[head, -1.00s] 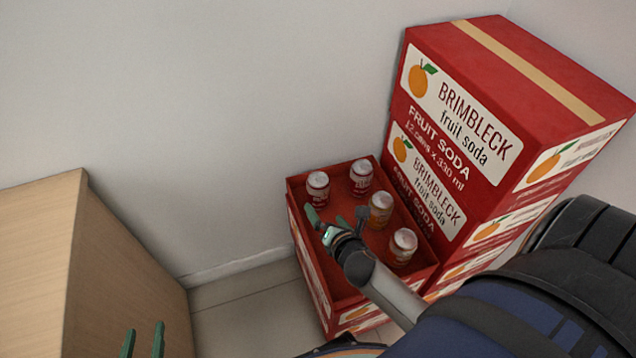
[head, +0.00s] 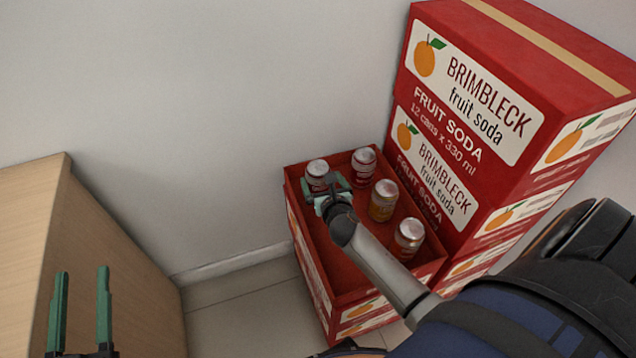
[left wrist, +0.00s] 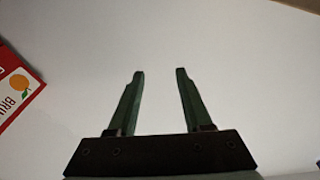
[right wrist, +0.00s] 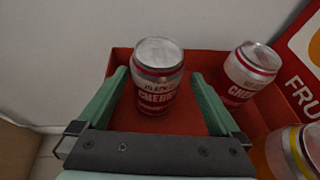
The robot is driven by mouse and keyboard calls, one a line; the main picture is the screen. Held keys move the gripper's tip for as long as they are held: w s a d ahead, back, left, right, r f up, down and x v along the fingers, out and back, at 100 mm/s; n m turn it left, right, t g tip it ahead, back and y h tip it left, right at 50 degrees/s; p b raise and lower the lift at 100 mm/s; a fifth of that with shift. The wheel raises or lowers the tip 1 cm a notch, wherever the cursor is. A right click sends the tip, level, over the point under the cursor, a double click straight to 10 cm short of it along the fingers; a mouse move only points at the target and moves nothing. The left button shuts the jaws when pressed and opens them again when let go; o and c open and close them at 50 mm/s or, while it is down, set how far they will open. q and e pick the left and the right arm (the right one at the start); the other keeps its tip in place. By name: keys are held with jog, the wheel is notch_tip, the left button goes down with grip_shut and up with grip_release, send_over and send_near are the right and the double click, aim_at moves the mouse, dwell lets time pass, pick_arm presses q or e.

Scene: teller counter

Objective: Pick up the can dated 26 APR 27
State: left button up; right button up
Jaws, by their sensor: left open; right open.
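An open red crate (head: 318,236) holds several cans. At its back left is a red-and-white cherry can (head: 316,170), which also shows in the right wrist view (right wrist: 157,88). Dark print near its top is too blurred to read surely. My right gripper (head: 328,184) is open over that can; in the right wrist view its fingers (right wrist: 159,74) stand left and right of the can, apart from it. A second cherry can (head: 364,160) is at the back right. An orange-and-yellow can (head: 383,205) and another can (head: 408,238) stand nearer. My left gripper (head: 80,272) is open and empty.
Tall red Brimbleck soda boxes (head: 470,90) stand right beside the crate. A grey wall (head: 200,100) is close behind it. A wooden cabinet (head: 120,260) is at the left, with bare floor (head: 235,310) between.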

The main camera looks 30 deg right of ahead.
jog(key=shift+w+d+f, duration=0.2)
jog(key=shift+w+f, duration=0.05)
jog(key=shift+w, duration=0.35)
jog(key=b+x, duration=0.2)
jog(key=x, duration=0.2)
jog(key=shift+w+b, duration=0.3)
jog(key=shift+w, duration=0.1)
pick_arm(q)
jog(key=s+r+m+t+h, duration=0.1)
jog(key=s+r+m+h, duration=0.2)
jog(key=r, duration=0.4)
jog(key=s+d+r+m+t+h, duration=0.1)
jog(key=s+r+m+t+h, duration=0.1)
jog(key=s+r+m+h, duration=0.2)
notch_tip(320, 180, up, 3)
jog(key=shift+d+f+h, duration=0.1)
jog(key=shift+d+h, duration=0.1)
jog(key=shift+h, duration=0.7)
pick_arm(e)
jog(key=shift+c, duration=0.4)
jog(key=c, duration=1.5)
jog(key=shift+r, duration=0.1)
grip_shut()
pick_arm(q)
jog(key=shift+w+y, duration=0.15)
jog(key=shift+y, duration=0.15)
pick_arm(e)
jog(key=shift+r, duration=0.1)
